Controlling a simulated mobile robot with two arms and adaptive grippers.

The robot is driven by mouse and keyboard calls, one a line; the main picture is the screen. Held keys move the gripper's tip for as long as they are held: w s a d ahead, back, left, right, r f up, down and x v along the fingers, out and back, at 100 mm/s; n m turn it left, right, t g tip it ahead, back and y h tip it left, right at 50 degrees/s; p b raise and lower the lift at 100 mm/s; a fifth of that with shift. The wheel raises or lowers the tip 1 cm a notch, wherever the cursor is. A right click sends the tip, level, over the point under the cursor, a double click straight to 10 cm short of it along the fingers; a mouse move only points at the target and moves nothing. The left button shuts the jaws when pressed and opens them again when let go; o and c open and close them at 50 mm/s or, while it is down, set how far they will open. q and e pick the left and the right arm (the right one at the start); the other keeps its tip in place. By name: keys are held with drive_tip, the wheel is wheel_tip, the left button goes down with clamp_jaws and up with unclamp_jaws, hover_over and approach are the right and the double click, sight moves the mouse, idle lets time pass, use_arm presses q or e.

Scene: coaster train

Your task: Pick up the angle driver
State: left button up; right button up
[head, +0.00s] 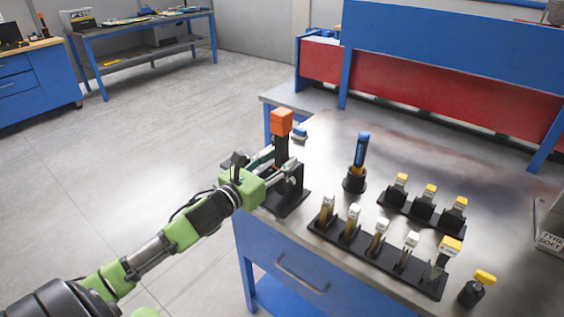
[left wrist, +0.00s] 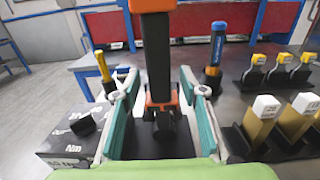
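A black upright tool with an orange block-shaped head (head: 282,122), which looks like the angle driver, stands in a black base (head: 290,201) at the table's near left corner. In the left wrist view the tool (left wrist: 158,50) rises between the fingers, its top cut off by the frame. My left gripper (head: 283,163) reaches in from the left, below the orange head. It also shows in the left wrist view (left wrist: 158,88), open, with teal-padded fingers on either side of the tool and gaps to both. My right gripper is not in view.
A blue-handled screwdriver (head: 361,150) stands in a round black holder to the right. Two black racks (head: 427,218) hold several yellow- or white-topped tools, and a single yellow-topped tool (head: 473,288) stands at the front right. A red and blue panel (head: 430,85) bounds the table's back.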

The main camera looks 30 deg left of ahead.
use_arm(q)
drive_tip(key=shift+w+d, duration=0.1)
drive_tip(key=shift+w, duration=0.55)
clamp_jaws()
drive_tip(key=shift+r, duration=0.3)
drive_tip(key=shift+w, duration=0.1)
